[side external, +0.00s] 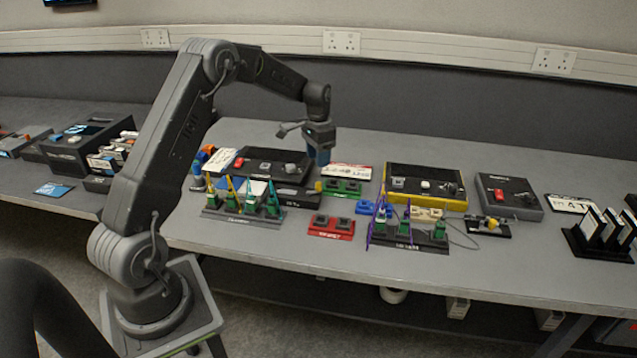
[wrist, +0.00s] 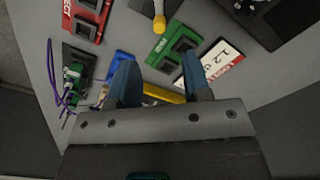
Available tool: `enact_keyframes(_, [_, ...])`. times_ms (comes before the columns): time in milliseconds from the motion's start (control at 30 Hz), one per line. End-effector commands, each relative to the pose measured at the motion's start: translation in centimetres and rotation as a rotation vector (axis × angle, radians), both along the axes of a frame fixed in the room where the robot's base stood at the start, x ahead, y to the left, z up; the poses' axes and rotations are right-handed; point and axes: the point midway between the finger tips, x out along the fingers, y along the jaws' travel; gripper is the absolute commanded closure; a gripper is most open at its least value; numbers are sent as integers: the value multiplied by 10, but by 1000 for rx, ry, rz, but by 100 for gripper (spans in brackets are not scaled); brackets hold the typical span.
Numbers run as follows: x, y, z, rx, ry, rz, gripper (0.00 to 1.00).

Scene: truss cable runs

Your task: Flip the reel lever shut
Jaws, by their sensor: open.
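My gripper (side external: 321,156) is above the bench beside the right end of a black box (side external: 265,166), pointing down. In the wrist view its two blue fingers (wrist: 160,78) are apart with nothing held between them. A yellow-tipped knob or lever (side external: 319,186) sticks out at the black box's front right; a yellow knob also shows at the top of the wrist view (wrist: 159,23). A small black base with a yellow round part (side external: 492,223) and a thin cable stands farther right. I cannot tell which of these is the reel lever, nor its position.
Green (side external: 344,187) and red (side external: 332,227) switch blocks lie near the gripper. Two racks with upright green pieces (side external: 243,212) (side external: 407,240) stand at the front edge. A yellow-edged panel (side external: 425,204) and a grey box (side external: 509,213) are to the right.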

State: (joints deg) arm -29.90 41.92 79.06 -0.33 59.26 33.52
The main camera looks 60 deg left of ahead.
Motion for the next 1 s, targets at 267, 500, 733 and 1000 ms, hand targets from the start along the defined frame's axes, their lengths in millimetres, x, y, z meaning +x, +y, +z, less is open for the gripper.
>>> enact_keyframes(267, [-1,-1,-57,-2,3,0,56])
enact_keyframes(500, [0,-1,-84,0,0,0,56])
enact_keyframes(733, [0,-1,-90,1,-1,0,56])
enact_keyframes(1000, [0,-1,-89,1,-1,0,67])
